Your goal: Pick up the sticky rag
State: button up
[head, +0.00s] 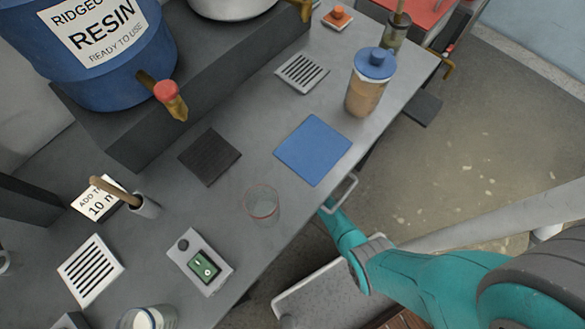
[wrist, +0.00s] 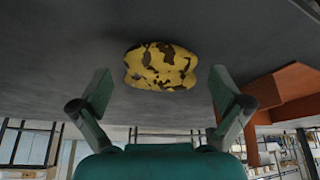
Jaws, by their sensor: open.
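The sticky rag (wrist: 160,62) shows in the wrist view as a crumpled yellow bundle with dark brown blotches. It lies against a dark grey surface, near the top middle of the picture. My gripper (wrist: 161,82) is open, with one teal finger on each side of the rag in the picture. The rag appears beyond the fingertips, and nothing is held between them. In the head view I do not see the rag. My teal arm reaches down past the bench edge there, and its gripper end is hidden.
The grey bench (head: 225,150) holds a blue resin drum (head: 105,85), a blue mat (head: 313,150), a clear cup (head: 262,205), a lidded jar (head: 367,90) and a scale (head: 200,263). A metal handle (head: 343,193) juts from its edge.

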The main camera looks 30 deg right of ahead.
jog(key=shift+c, duration=0.3)
jog(key=c, duration=1)
jog(key=shift+r, duration=0.1)
